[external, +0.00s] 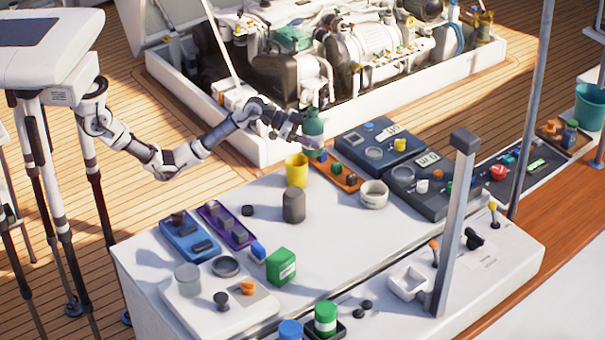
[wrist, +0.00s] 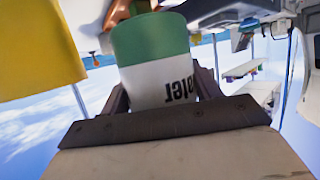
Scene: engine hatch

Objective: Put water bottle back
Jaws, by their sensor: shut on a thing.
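A green bottle (external: 313,127) with a white lower part is held at the far edge of the white counter. In the wrist view the same bottle (wrist: 152,42) shows a green band and a white label with partly hidden, upside-down lettering. My gripper (external: 302,140) is shut on it, with a finger on each side of the white part in the wrist view (wrist: 162,88). The bottle looks upright, over or at the left end of an orange tray (external: 345,182). I cannot tell whether its base touches the tray.
A yellow cup (external: 296,171) stands close to the left of the bottle, with a dark grey jar (external: 293,205) in front. Dark instrument boxes (external: 372,148) and a white ring-shaped container (external: 374,194) are to the right. The counter's front middle (external: 350,250) is clear.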

